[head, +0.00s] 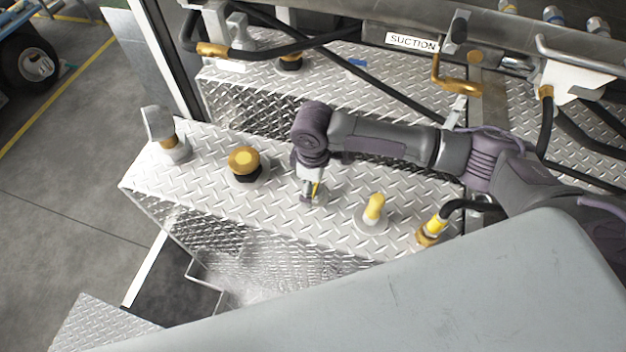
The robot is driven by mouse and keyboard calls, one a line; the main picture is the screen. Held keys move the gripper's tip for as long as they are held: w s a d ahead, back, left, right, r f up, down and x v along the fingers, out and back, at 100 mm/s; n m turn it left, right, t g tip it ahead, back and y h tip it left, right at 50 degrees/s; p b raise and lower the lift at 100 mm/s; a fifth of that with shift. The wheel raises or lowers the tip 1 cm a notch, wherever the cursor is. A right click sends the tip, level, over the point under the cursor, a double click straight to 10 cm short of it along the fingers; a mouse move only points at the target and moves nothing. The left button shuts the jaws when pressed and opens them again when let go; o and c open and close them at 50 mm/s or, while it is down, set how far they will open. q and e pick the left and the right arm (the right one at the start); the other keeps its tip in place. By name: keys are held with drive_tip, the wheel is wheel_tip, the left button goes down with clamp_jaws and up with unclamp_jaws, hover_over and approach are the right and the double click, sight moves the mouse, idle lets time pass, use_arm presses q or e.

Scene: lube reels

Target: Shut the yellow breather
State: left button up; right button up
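Several fittings stand in a row on the silver diamond-plate top (215,195). A round gold cap with a yellow top and dark base (244,162) stands left of my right gripper. A yellow knob-like handle (374,207) on a pale round base stands to its right. I cannot tell for certain which fitting is the breather. My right gripper (311,197) comes in from the right and points down at the plate between these two. A small yellow piece (316,188) shows at its fingers; whether they grip it is too small to tell. My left gripper is out of view.
A silver upright handle (158,125) stands at the plate's left end. A yellow-and-brass hose fitting (432,230) is at the right. Black hoses and a SUCTION label (412,41) are behind. A large grey surface (400,290) fills the front.

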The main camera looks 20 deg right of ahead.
drive_tip(key=c, duration=1.2)
drive_tip(key=m+p, duration=0.2)
drive_tip(key=p, duration=0.1)
drive_tip(key=m+p, duration=0.2)
drive_tip(key=p, duration=0.1)
drive_tip(key=shift+r+m, duration=0.4)
drive_tip(key=shift+f+m+p, duration=0.15)
drive_tip(key=shift+m+p, duration=0.35)
drive_tip(key=shift+w+d+f, duration=0.1)
drive_tip(key=shift+f, duration=0.05)
drive_tip(key=shift+f+m, duration=0.1)
drive_tip(key=shift+m, duration=0.2)
